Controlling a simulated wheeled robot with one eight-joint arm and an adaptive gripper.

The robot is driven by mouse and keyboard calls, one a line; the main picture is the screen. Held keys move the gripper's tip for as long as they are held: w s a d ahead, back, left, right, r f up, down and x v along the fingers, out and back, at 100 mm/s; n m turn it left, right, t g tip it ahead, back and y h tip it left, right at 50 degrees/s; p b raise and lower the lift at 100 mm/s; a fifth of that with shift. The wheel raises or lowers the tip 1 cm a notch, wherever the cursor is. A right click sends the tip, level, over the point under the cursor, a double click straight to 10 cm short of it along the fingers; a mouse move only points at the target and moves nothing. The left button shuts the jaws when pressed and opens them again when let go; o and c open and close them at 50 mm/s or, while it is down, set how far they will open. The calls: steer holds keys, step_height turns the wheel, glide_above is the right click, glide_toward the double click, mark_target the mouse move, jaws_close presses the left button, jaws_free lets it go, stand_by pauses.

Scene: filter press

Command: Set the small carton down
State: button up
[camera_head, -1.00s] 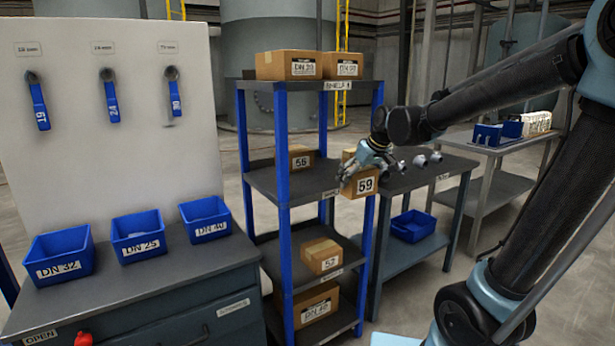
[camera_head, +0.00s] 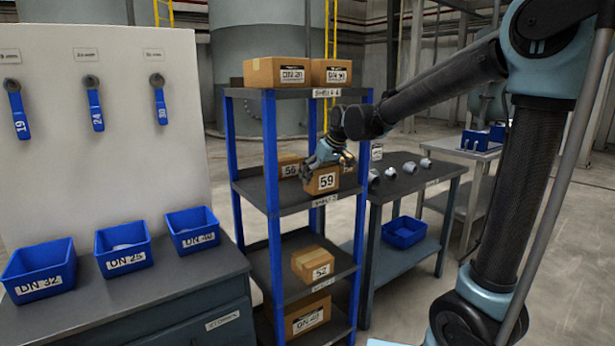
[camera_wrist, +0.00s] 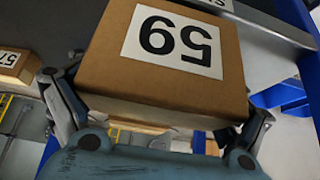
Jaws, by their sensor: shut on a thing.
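The small carton (camera_head: 322,183), brown with a white label reading 59, is at the front right of the middle shelf (camera_head: 290,202) of the blue-posted rack. My gripper (camera_head: 327,158) is shut on it from above and behind. In the wrist view the carton (camera_wrist: 168,60) fills the upper middle, its label upside down, with the gripper fingers (camera_wrist: 160,125) on either side. I cannot tell whether its underside touches the shelf. Another carton, 56 (camera_head: 290,168), stands just left of it on that shelf, partly hidden.
Two cartons (camera_head: 276,72) stand on the top shelf, close above my arm. The lower shelves hold carton 52 (camera_head: 313,264) and a larger box (camera_head: 308,315). A rack post (camera_head: 272,190) stands to the left. A table with grey fittings (camera_head: 392,173) is at right.

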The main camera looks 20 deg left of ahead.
steer(key=shift+w+a, duration=1.2)
steer(key=shift+a, duration=0.25)
steer(key=shift+w+a+f, duration=0.35)
steer(key=shift+w+a, duration=0.1)
steer(key=shift+a, duration=0.15)
steer(key=shift+w+a+f, duration=0.3)
steer(key=shift+w+a, duration=0.15)
steer(key=shift+a, duration=0.1)
steer(key=shift+f, duration=0.1)
steer(key=o, duration=1.1)
steer(key=v, duration=1.2)
